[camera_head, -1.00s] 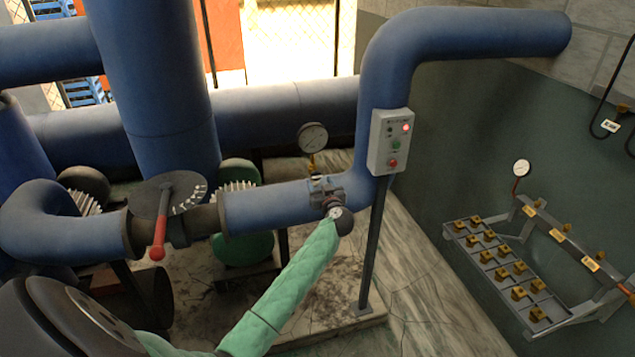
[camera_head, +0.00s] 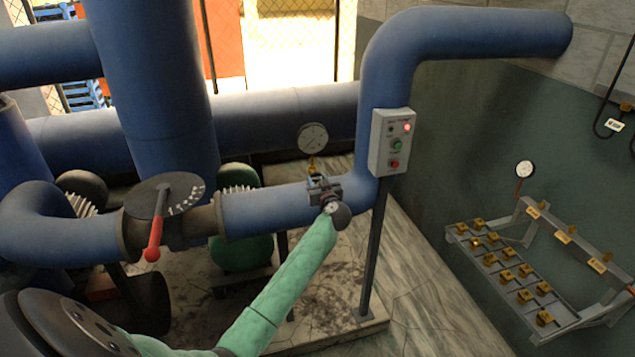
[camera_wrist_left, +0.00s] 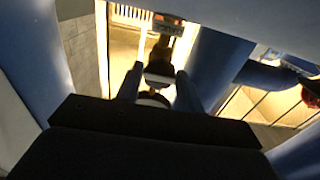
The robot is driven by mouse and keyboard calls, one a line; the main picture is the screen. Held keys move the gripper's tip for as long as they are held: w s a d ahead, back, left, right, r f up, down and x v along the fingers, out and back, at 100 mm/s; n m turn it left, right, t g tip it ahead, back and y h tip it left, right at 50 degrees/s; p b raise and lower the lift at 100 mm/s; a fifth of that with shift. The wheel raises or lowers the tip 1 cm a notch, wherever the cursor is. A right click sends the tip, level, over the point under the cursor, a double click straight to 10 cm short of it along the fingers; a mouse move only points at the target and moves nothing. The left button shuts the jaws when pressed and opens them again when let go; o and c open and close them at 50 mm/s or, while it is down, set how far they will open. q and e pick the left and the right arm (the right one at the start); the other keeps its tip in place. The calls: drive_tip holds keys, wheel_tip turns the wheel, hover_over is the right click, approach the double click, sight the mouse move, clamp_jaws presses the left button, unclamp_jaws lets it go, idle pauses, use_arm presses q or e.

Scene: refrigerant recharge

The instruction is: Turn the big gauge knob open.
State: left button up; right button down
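The big round gauge (camera_head: 313,138) stands on a short brass-coloured stem (camera_head: 312,165) above the blue pipe. The knob is too small to make out clearly in the head view, where my gripper partly covers the area below the stem. My left gripper (camera_head: 324,186), on the green-sleeved arm, is at the pipe just below the gauge. In the left wrist view, its two fingers (camera_wrist_left: 159,75) stand apart on either side of a small pale and dark part, probably the knob (camera_wrist_left: 158,72). A narrow gap shows beside it. My right gripper is in neither view.
A grey control box (camera_head: 390,141) with a lit red lamp stands on a post right of the gauge. A red-handled lever (camera_head: 154,240) is on the pipe at left. A rack with brass-coloured blocks (camera_head: 510,275) and a small gauge (camera_head: 525,169) are at right.

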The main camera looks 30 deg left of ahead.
use_arm(q)
drive_tip(key=shift+c, duration=0.8)
drive_tip(key=shift+r+n, duration=0.1)
drive_tip(key=shift+n, duration=0.5)
drive_tip(key=shift+n+p, duration=0.35)
drive_tip(key=shift+n, duration=1.35)
drive_tip(key=shift+d+n, duration=0.1)
drive_tip(key=shift+n, duration=2.2)
